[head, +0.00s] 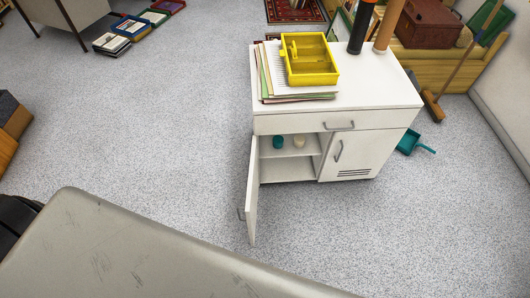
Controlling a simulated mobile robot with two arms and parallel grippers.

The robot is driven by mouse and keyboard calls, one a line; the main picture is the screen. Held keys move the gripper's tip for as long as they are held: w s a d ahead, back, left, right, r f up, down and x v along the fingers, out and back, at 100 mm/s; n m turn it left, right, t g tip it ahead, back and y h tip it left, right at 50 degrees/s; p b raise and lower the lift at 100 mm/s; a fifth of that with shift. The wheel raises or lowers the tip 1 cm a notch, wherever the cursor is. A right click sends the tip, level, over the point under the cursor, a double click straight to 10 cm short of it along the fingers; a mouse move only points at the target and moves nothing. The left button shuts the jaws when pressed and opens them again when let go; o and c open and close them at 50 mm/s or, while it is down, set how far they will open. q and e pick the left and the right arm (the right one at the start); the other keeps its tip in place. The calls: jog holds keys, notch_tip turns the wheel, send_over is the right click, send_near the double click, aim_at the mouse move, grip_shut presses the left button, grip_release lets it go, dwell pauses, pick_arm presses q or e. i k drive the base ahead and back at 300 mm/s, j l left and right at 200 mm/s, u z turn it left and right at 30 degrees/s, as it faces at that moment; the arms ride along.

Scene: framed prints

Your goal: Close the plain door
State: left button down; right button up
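A white cabinet (388,119) stands at the centre right. Its plain door (252,192), on the left side, is swung wide open towards me, with a small handle (241,214) on its outer face. The other door (355,155) has vent slots and a handle and is shut. Inside the open side is a shelf (286,152) with a teal cup (278,142) and a cream cup (299,141). A drawer above is shut. Neither of my grippers can be made out in the head view.
Papers (268,83), a yellow tray (311,78) and dark and brown cylinders lie or stand on the cabinet top. A broom (433,105) and teal dustpan (408,142) are to its right. The speckled floor (150,130) left of the cabinet is clear. A large grey surface fills the lower left foreground.

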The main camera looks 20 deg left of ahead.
aim_at(249, 195)
jog(key=j, duration=0.55)
jog(key=k+j+z, duration=0.15)
jog(key=j, duration=0.95)
jog(key=z, duration=0.05)
